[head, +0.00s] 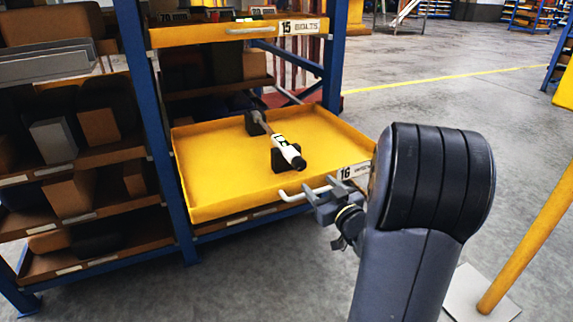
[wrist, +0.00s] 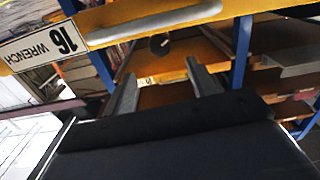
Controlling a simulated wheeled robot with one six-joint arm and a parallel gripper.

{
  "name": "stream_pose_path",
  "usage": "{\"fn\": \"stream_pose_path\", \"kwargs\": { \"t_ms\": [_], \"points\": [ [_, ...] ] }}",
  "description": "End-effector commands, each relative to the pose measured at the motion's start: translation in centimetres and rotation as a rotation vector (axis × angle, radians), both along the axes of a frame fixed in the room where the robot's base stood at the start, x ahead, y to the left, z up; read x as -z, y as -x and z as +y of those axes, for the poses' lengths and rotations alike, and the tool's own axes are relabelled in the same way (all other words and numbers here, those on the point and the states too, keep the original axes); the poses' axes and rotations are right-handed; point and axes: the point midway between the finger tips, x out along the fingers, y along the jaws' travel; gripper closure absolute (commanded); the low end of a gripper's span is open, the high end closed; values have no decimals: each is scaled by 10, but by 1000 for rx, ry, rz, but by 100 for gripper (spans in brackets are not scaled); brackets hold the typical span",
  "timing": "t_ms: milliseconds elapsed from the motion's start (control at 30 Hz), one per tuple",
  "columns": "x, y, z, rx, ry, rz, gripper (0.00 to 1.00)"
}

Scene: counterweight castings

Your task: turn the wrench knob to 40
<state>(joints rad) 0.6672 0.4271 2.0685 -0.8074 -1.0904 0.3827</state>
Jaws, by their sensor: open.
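The torque wrench (head: 283,147) lies on two dark supports in the pulled-out yellow drawer (head: 215,195). Its pale grip ends in a black knob (head: 298,163) that points toward the drawer front. In the wrist view, which is upside down, a dark round end, likely the knob (wrist: 160,44), shows at the drawer's edge beyond my fingers. My gripper (head: 318,200) is open, just outside the drawer front by the handle (head: 292,195). It also shows in the wrist view (wrist: 160,75) with nothing between its fingers. The knob's scale is too small to read.
The drawer bears a "16 WRENCH" label (wrist: 42,47). Above it is another drawer, labelled 15 BOLTS (head: 240,34). A blue rack post (head: 150,110) stands to the left. A yellow post (head: 525,245) stands at the right. The floor behind is open.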

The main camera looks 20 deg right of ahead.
Motion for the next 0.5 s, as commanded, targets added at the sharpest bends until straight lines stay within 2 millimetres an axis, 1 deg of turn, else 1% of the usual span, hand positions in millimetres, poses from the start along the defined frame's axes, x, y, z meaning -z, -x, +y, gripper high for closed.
{"fn": "stream_pose_path", "kwargs": {
  "t_ms": [300,400,500],
  "points": [
    [3,-59,3,-5,1,-2,45],
    [3,-76,4,-5,0,-1,45],
    [2,-88,4,-4,1,-1,45]
  ]
}}
